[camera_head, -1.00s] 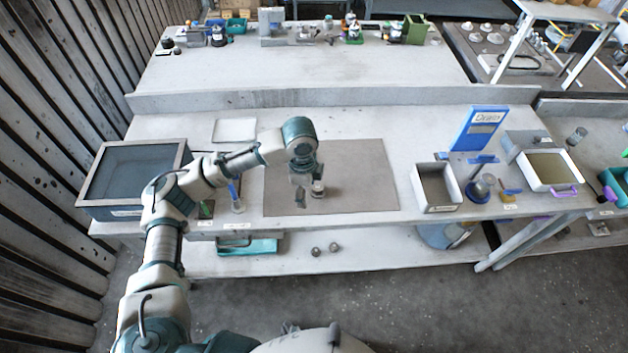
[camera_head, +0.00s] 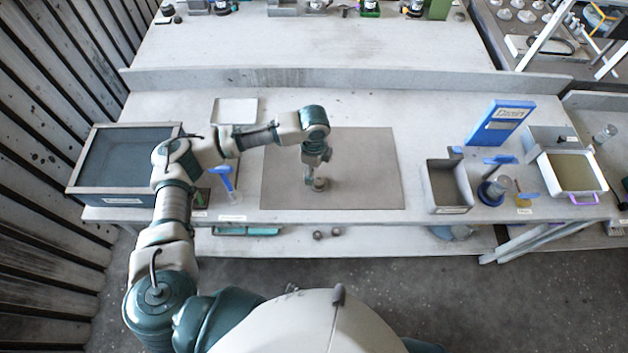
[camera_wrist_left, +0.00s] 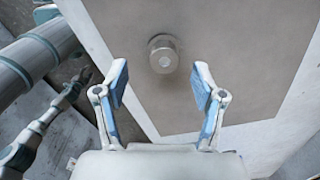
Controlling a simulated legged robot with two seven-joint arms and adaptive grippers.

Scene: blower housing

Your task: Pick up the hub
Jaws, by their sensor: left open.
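The hub (camera_head: 320,184) looks like a small grey metal cylinder standing on the brown-grey mat (camera_head: 365,165). In the left wrist view the hub (camera_wrist_left: 163,54) shows its round top with a paler centre. My left gripper (camera_head: 311,181) is above the mat at the hub in the head view, and the arm partly covers that spot. In the left wrist view my left gripper (camera_wrist_left: 160,78) is open and empty, its two blue-edged fingers spread. The hub lies just beyond the fingertips, between their lines, and nothing touches it.
A dark bin (camera_head: 125,198) stands on the left of the bench. The mat around the hub is clear.

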